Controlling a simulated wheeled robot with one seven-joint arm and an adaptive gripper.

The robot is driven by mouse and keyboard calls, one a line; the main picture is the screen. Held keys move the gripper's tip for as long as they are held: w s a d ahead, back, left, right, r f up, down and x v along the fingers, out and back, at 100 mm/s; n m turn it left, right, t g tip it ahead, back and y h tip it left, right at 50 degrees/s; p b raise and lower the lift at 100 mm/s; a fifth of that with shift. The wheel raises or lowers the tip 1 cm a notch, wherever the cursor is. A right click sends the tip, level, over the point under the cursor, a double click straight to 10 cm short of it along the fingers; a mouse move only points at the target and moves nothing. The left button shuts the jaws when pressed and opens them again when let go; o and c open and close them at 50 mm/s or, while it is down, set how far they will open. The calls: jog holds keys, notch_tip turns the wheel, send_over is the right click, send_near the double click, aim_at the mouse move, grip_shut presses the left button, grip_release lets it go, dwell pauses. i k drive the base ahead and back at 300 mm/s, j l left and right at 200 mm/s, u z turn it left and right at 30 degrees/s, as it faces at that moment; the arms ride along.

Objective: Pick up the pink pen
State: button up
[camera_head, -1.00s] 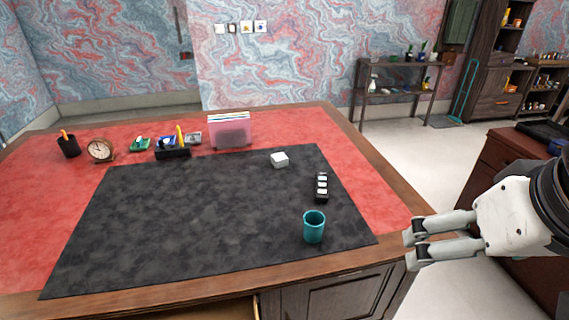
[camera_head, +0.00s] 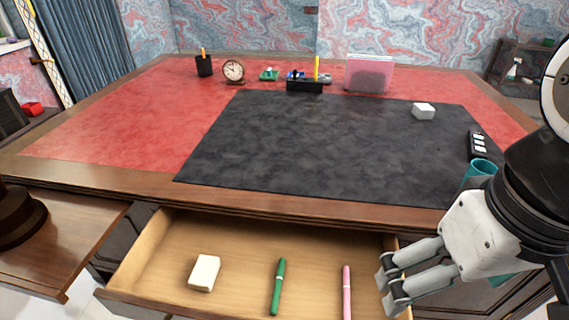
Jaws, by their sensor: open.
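The pink pen (camera_head: 347,292) lies in the open desk drawer (camera_head: 190,236), near its right side, pointing roughly front to back. Its near end runs to the bottom edge of the picture. My gripper (camera_head: 388,285) is open and empty, just right of the pink pen, its fingers pointing left over the drawer's right end. I cannot tell its height above the drawer.
A green pen (camera_head: 278,286) and a white block (camera_head: 204,273) lie in the same drawer, left of the pink pen. A teal cup (camera_head: 481,169) stands on the black mat (camera_head: 300,150), partly hidden by my arm. The desk's wooden edge (camera_head: 300,200) overhangs the drawer's back.

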aim_at(346, 293)
jog(key=j+z, duration=0.2)
jog(key=j, duration=0.2)
jog(key=k+j+z, duration=0.2)
jog(key=j, duration=0.15)
jog(key=j+z, duration=0.2)
jog(key=j, duration=0.2)
jog(key=k+j+z, duration=0.2)
jog(key=j, duration=0.15)
jog(key=k+j+z, duration=0.15)
jog(key=k+j, duration=0.05)
jog(key=j, duration=0.1)
